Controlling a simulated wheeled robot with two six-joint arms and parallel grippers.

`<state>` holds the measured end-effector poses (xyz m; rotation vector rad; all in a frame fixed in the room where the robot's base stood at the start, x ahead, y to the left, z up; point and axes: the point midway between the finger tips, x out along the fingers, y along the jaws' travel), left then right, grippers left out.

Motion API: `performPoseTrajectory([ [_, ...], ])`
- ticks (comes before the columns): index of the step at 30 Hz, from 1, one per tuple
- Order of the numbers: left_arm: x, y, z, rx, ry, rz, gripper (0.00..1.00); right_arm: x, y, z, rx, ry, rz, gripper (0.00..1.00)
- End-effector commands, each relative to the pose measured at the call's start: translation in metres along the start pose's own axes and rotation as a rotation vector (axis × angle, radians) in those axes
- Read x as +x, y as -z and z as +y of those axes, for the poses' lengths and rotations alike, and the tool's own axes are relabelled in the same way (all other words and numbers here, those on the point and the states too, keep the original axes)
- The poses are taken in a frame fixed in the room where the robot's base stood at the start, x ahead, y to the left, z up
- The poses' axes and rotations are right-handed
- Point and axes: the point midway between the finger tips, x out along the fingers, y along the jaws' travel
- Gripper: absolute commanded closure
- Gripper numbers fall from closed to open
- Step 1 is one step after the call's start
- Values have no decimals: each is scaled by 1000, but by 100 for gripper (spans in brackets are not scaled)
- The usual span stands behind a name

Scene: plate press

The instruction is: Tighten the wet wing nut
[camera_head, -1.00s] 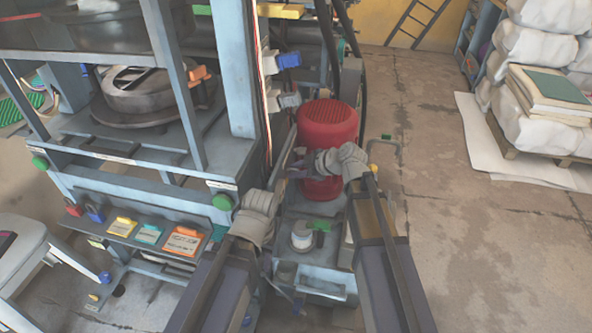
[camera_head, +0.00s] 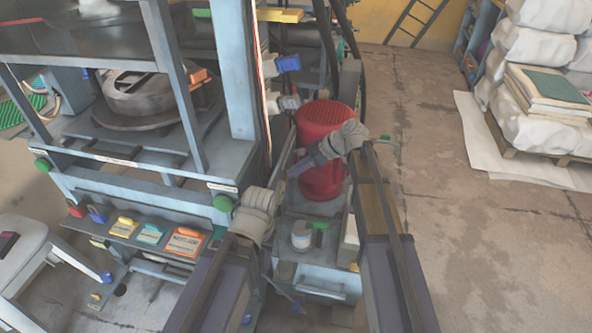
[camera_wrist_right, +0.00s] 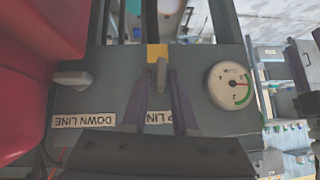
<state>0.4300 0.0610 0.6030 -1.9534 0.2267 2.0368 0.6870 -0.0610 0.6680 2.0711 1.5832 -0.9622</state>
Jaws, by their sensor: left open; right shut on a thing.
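In the right wrist view, a grey wing nut (camera_wrist_right: 161,74) stands upright on a grey panel, in front of a yellow patch. My right gripper (camera_wrist_right: 157,78) is shut on it, with its purple fingers on either side. A second wing nut (camera_wrist_right: 72,78) is at the left, turned sideways, above an upside-down DOWN LINE label. I cannot tell from the surfaces which nut is wet.
A round gauge (camera_wrist_right: 230,85) sits right of the held nut. The red tank (camera_head: 322,125) is close to my right wrist. The press frame (camera_head: 235,80) fills the left; open floor (camera_head: 450,230) lies right.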

Motion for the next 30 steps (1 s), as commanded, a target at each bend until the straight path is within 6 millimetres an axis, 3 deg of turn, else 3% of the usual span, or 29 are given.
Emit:
performPoseTrajectory([
  [15,0,0,0,0,0,0,50,0,-1,0,15,16,-4,100],
  [16,0,0,0,0,0,0,50,0,-1,0,15,16,-4,72],
  [20,0,0,0,0,0,0,50,0,-1,0,15,16,-3,57],
  [30,-2,0,0,0,0,0,50,-3,0,0,16,15,-1,56],
])
